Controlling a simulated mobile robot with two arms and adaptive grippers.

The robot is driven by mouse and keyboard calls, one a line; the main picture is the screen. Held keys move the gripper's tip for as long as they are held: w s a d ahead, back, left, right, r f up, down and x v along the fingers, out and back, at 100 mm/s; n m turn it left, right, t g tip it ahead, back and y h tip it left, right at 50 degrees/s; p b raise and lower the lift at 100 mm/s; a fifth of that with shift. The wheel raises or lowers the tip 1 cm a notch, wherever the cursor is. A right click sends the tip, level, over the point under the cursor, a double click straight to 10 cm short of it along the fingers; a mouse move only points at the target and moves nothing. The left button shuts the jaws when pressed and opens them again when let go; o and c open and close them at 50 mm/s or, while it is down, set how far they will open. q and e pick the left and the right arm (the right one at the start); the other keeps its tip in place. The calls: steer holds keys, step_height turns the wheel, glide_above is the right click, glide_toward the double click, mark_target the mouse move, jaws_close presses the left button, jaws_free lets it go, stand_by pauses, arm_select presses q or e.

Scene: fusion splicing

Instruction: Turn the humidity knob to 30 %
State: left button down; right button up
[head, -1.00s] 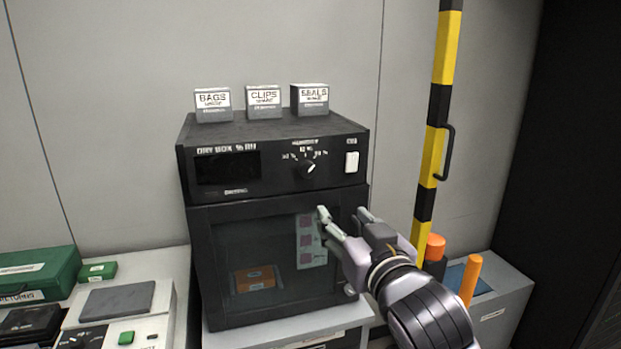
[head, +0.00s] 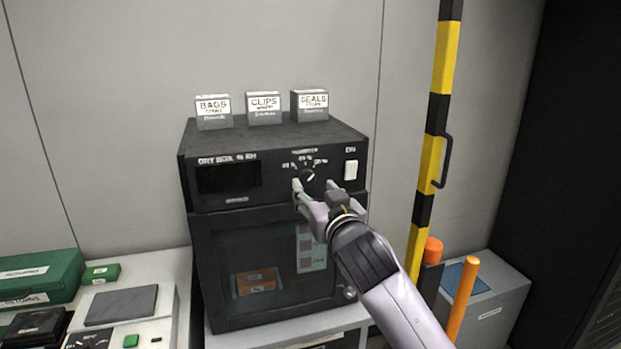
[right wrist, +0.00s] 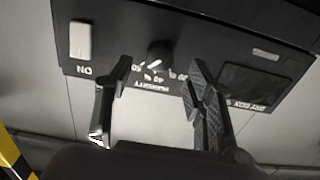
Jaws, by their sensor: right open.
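The humidity knob (head: 308,175) is a small black dial with a light pointer mark, on the upper front panel of the black dry box (head: 270,137). In the right wrist view the knob (right wrist: 158,56) lies ahead of and between the two open fingers, with printed numbers around it. My right gripper (head: 318,187) is open, just in front of the knob and slightly below it in the head view; its fingers (right wrist: 158,85) are apart and not seen touching it. The exact setting is too small to read. My left gripper is not in view.
A white ON switch (head: 350,170) is right of the knob and a dark display (head: 228,178) is left of it. Boxes for bags (head: 213,112), clips (head: 264,108) and seals (head: 310,105) stand on top. A yellow-black post (head: 433,150) is to the right.

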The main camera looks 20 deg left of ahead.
mark_target(308, 181)
steer(key=shift+p+x, duration=0.45)
steer(key=shift+x, duration=1.6)
steer(key=c, duration=1.2)
steer(key=shift+o, duration=0.2)
